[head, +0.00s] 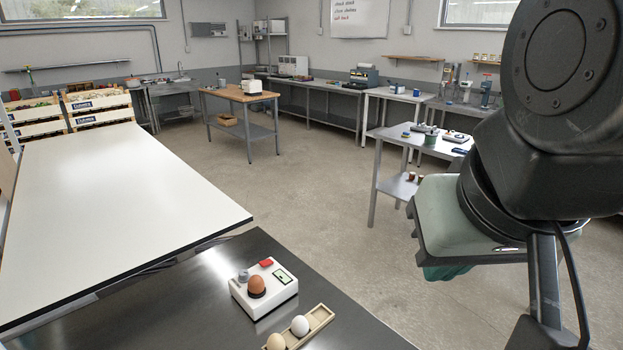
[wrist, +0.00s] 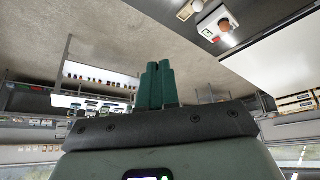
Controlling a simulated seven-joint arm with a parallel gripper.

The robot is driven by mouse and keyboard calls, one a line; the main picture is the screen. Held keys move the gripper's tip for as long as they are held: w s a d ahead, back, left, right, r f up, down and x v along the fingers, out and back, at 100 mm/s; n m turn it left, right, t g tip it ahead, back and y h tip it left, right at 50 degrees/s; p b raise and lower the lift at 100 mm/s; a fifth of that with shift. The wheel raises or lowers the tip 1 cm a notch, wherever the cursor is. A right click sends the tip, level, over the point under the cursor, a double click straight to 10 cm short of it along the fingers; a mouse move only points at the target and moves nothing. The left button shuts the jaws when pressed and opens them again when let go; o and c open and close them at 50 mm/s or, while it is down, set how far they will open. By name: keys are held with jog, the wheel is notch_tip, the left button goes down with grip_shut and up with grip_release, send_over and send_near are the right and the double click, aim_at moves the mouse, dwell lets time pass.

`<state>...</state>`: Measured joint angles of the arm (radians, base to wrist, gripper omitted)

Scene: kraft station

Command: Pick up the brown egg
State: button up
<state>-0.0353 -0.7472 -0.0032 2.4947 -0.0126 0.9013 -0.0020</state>
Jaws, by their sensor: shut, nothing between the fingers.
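The brown egg (head: 257,285) sits on a small white device (head: 264,290) with a red button, a grey knob and a small green-edged display, on the dark metal table. In the wrist view, the brown egg (wrist: 224,24) on the device shows upside down at the upper right. My gripper (wrist: 157,75) has green fingers, shut together and empty, well away from the egg. In the head view my arm is at the right; the fingertips are not clearly visible there.
A wooden holder (head: 319,317) in front of the device holds a white egg (head: 299,326) and a tan egg (head: 276,342). A large white table (head: 120,210) adjoins at the left. A grey side table (head: 390,150) with small items stands behind my arm. Open floor lies between.

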jog(key=o, duration=1.3)
jog(key=m+g+y, duration=0.6)
jog(key=m, duration=1.2)
send_over(259, 278)
jog(key=d, duration=0.6)
notch_tip(259, 278, down, 27)
jog(key=x, duration=0.4)
jog(key=w+x, duration=0.1)
jog(key=x, duration=0.1)
jog(key=shift+a, duration=0.1)
jog(key=shift+s+x, duration=0.15)
jog(key=shift+x, duration=1.25)
jog(key=shift+s+x, duration=0.15)
jog(key=shift+x, duration=1.3)
